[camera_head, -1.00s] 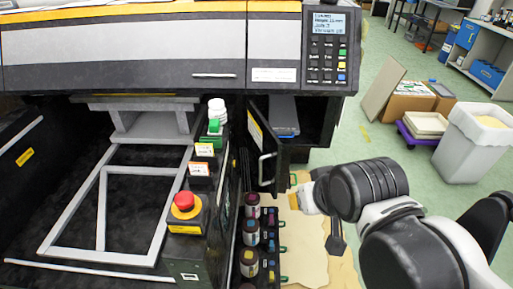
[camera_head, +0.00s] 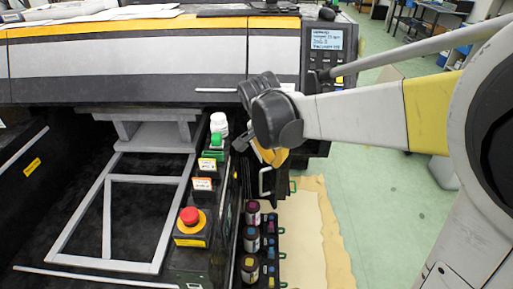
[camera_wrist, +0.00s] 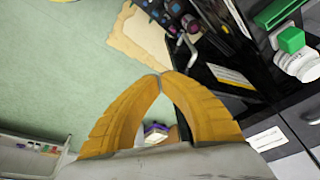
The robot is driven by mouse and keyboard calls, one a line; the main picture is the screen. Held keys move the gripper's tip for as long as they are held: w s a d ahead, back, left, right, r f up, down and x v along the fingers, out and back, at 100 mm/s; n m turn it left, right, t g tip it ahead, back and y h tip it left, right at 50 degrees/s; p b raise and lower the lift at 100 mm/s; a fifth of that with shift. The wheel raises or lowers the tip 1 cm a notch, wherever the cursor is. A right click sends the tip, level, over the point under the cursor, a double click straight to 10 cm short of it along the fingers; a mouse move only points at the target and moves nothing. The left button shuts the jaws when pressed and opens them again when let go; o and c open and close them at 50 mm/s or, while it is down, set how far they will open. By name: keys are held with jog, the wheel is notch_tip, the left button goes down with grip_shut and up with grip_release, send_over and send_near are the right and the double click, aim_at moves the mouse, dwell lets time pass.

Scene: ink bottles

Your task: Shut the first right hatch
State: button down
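The hatch (camera_head: 282,186) is a black door with a pale handle (camera_head: 264,184), low on the right of the printer front. It stands out from the front, partly hidden behind my gripper, so its exact angle is hard to tell. In the wrist view the dark hatch (camera_wrist: 207,62) and its handle (camera_wrist: 190,42) lie right of the fingertips, beside a yellow-and-white label. My gripper (camera_head: 270,158) has yellow fingers and is just above the hatch in the head view. In the wrist view its fingertips (camera_wrist: 160,75) meet, with nothing visible between them.
Ink bottles (camera_head: 251,240) stand in a rack below the hatch. The printer's control panel (camera_head: 322,42) is above. Green floor (camera_head: 385,210) is open at the right.

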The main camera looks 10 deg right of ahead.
jog(key=w+a+f+m+g+h+p, duration=0.2)
jog(key=w+f+m, duration=0.4)
jog(key=w+f, duration=0.1)
jog(key=b+x, duration=0.3)
jog(key=x, duration=0.7)
jog(key=shift+a+b, duration=0.2)
jog(key=shift+b, duration=0.1)
jog(key=shift+w, duration=0.2)
jog(key=w+d+n+t+y, duration=0.15)
jog(key=w+d+n, duration=0.4)
jog(key=d, duration=0.75)
jog(key=w+d+n+t+y, duration=0.15)
jog(key=w+d+n, duration=0.4)
jog(key=d, duration=0.75)
jog(key=w+d+n+p, duration=0.1)
jog(key=w+d, duration=0.4)
jog(key=w, duration=0.5)
jog(key=shift+w+d+t+p, duration=0.2)
jog(key=shift+d+t+p, duration=0.05)
jog(key=shift+t+p, duration=0.1)
